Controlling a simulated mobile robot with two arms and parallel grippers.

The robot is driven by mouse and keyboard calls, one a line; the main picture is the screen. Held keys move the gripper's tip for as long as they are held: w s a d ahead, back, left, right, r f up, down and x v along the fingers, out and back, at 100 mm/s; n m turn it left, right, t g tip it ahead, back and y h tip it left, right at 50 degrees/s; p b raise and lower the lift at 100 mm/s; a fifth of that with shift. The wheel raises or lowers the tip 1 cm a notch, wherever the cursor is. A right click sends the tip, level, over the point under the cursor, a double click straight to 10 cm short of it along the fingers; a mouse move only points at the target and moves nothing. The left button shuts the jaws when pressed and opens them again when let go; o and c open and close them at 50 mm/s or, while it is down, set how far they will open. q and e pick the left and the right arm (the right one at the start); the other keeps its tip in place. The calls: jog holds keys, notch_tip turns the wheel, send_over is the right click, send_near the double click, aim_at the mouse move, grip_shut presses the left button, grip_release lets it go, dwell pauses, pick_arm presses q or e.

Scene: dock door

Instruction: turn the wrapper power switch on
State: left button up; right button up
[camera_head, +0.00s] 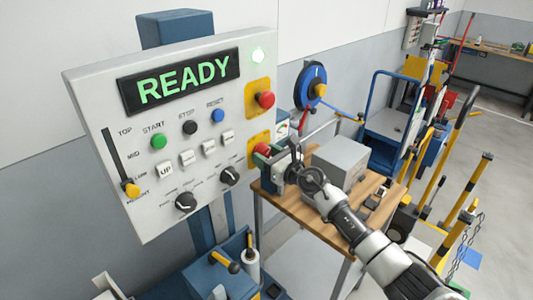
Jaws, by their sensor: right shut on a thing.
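My right gripper (269,160) comes in from the lower right and is shut on this red switch at the panel's right edge. The switch's exact angle is hidden. My left gripper is not in view.
The panel also carries green, black and blue buttons, white keys, two black dials (186,202) and a yellow-tipped slider (131,190). A wooden table (297,211) with a grey box (341,160) stands behind my right arm. Yellow posts and carts stand at the right.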

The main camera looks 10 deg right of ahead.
dwell(0.5)
jog(key=o, duration=0.9)
jog(key=v, duration=1)
jog(key=shift+s+d+f+p, duration=0.1)
jog(key=shift+s+d+p, duration=0.15)
jog(key=shift+s+p, duration=0.05)
